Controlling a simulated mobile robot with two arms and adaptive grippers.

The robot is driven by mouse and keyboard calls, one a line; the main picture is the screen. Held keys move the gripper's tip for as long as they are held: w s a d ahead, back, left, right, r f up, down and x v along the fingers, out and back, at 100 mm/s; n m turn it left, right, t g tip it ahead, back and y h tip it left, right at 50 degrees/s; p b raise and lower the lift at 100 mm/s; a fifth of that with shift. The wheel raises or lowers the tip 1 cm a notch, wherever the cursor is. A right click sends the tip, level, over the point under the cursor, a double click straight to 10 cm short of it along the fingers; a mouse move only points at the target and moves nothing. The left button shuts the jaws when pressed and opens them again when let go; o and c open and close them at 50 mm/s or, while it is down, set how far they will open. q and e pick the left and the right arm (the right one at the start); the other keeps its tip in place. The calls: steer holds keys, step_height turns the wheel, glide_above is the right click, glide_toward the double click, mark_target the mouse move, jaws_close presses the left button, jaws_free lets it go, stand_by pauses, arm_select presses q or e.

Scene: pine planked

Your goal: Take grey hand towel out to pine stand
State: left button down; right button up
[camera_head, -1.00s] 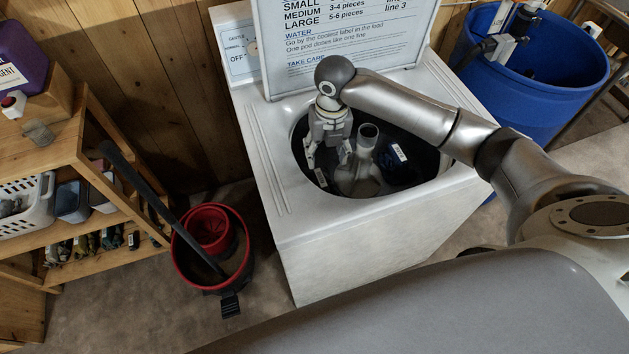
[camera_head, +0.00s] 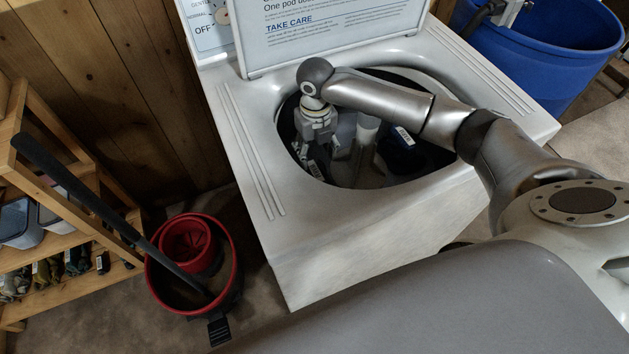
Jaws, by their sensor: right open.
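The open washer (camera_head: 243,165) stands ahead of me, its lid raised. My right gripper (camera_head: 319,163) reaches down through the opening at the left side of the drum, its fingers apart. A dark cloth with a white label shows at the gripper's fingers, mostly hidden by them; I cannot tell for sure that it is the grey hand towel, or whether the fingers touch it. A dark blue cloth (camera_head: 401,155) with a white label lies right of the pale agitator (camera_head: 367,130). The pine stand (camera_head: 92,230) is probably the wooden shelf unit at the left.
A red and black bucket (camera_head: 235,270) with a long dark handle (camera_head: 100,212) leaning across it stands between shelf and washer. The shelf holds small bins (camera_head: 17,222) and rolled dark cloths. A blue barrel (camera_head: 545,60) stands at the back right.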

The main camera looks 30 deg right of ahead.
mark_target(315, 170)
steer(key=shift+f, duration=0.95)
steer(key=f, duration=0.4)
steer(key=shift+s+a+f, duration=0.1)
steer(key=shift+s+a, duration=0.1)
steer(key=shift+s, duration=0.05)
steer(key=shift+w+f, duration=0.1)
steer(key=shift+f, duration=0.45)
jaws_close()
